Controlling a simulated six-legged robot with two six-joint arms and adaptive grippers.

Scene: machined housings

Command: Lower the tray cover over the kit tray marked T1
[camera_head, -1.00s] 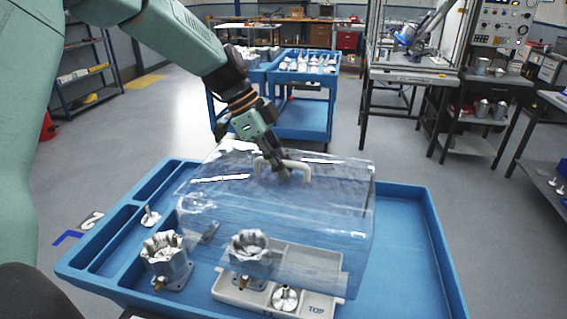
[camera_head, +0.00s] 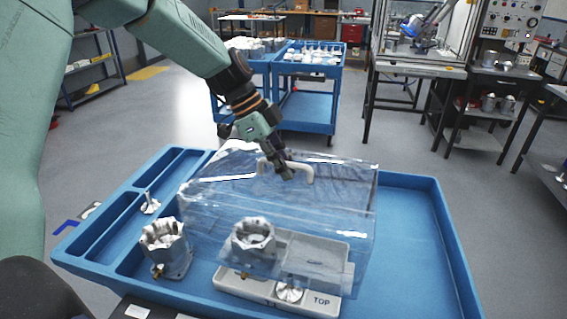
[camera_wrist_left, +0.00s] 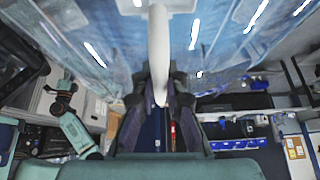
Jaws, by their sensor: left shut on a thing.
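The tray cover (camera_head: 330,205) is a clear box with a white handle on top. My left gripper (camera_head: 287,172) is shut on the cover's handle (camera_head: 302,166); the handle also shows between the fingers in the left wrist view (camera_wrist_left: 158,60). The cover hangs over the kit tray (camera_head: 325,302), a pale grey tray with "TOP" at its front right corner. A housing (camera_head: 253,240) and a small metal part (camera_head: 289,291) show at this tray, partly seen through the cover. I cannot make out a T1 mark. My right gripper is not in view.
The blue bench tray (camera_head: 415,235) lies under everything, with bare room at its right. A second housing (camera_head: 165,247) stands left of the cover, close to its lower edge. A small metal part (camera_head: 150,205) stands in a left compartment. Blue carts (camera_head: 305,105) stand behind.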

